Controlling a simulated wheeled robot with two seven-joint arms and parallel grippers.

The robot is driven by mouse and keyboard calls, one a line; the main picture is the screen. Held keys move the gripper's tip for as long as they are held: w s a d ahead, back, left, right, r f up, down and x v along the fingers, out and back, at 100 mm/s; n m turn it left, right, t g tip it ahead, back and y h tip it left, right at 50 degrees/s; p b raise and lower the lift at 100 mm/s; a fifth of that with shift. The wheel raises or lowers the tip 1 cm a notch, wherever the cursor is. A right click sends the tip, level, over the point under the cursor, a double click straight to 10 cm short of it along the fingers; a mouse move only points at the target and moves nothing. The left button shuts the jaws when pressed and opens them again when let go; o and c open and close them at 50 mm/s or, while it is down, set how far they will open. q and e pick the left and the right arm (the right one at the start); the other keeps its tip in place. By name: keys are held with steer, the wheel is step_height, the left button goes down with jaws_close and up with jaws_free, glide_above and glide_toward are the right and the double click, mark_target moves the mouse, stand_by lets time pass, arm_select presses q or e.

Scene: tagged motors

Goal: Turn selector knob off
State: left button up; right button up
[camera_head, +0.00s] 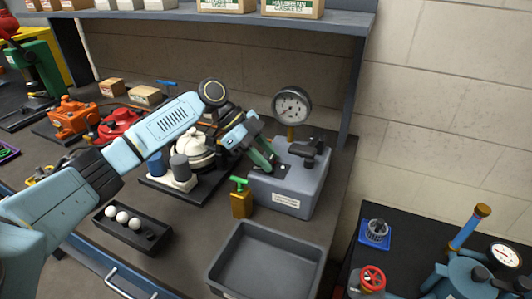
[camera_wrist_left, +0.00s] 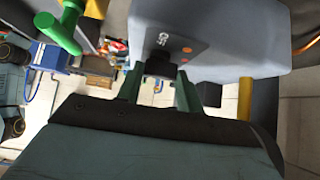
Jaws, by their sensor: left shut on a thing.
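The selector knob (camera_wrist_left: 158,66) is dark and sits on the black label plate (camera_wrist_left: 172,40) of a grey box (camera_head: 308,190). The plate bears white lettering and orange dots in the left wrist view. My left gripper (camera_head: 272,165) reaches the top of the grey box from the left. In the left wrist view its green fingers (camera_wrist_left: 159,84) stand on either side of the knob and are shut on it. The fingers and gripper body hide part of the knob, and its pointing direction cannot be read. My right gripper is not in view.
A pressure gauge (camera_head: 291,106) and a black lever (camera_head: 311,150) rise from the box. A brass valve with green handle (camera_head: 241,202) stands close to its left. A grey tray (camera_head: 265,262) lies in front. A shelf (camera_head: 210,16) spans above the bench.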

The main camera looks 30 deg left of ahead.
arm_select(q)
steer(key=n+t+y+p, duration=0.1)
steer(key=n+t+p, duration=0.1)
steer(key=n+p, duration=0.2)
steer(key=n+t+y+p, duration=0.2)
steer(key=n+p, duration=0.2)
steer(key=p, duration=0.4)
steer(key=s+n+t+y+p, duration=0.1)
steer(key=n+t+y+p, duration=0.1)
steer(key=p, duration=0.5)
steer(key=shift+d+r+n+t, duration=0.2)
steer(key=shift+n+t, duration=0.1)
steer(key=shift+n, duration=0.2)
steer(key=shift+d+r+n+t, duration=0.15)
steer(key=shift+n+t, duration=0.15)
steer(key=shift+n, duration=0.2)
steer(key=shift+s+f+n+y+p, duration=0.15)
steer(key=shift+n+y+p, duration=0.2)
steer(key=shift+n+y, duration=0.45)
steer(key=shift+d+f+n+t+y, duration=0.1)
steer(key=shift+n+t+y, duration=0.3)
steer(key=shift+n+y, duration=1.2)
steer(key=shift+n, duration=0.3)
steer(key=o, duration=1)
steer(key=v, duration=1.3)
steer(key=shift+s, duration=0.15)
